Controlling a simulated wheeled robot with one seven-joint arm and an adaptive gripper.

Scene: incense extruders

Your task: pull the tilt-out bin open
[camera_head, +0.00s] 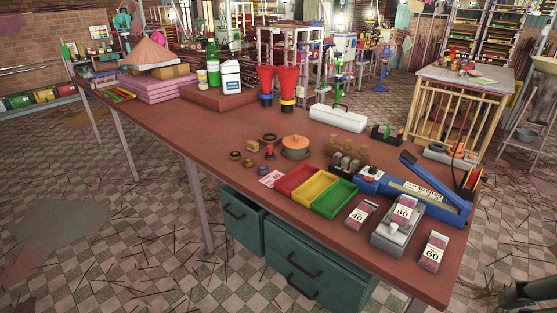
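Teal fronts with dark bar handles hang under the near side of the brown table: a narrow left front (243,222) and a wider right unit (325,278) with two handles. A row of coloured bins (42,97) is low on the left wall, far off. I cannot tell which of these is the tilt-out bin. The left teal front looks set apart from the right unit; whether either is ajar is unclear. A dark part at the bottom right corner looks like my gripper (530,294), cut off by the frame, far from the teal fronts; its fingers are unclear.
The brown table (190,125) carries red, yellow and green trays (333,199), a blue sealer (420,194), a scale (397,236) and red funnels (277,82). Table legs flank the teal fronts. The tiled floor (150,250) at the left is open, with thin sticks scattered on it.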

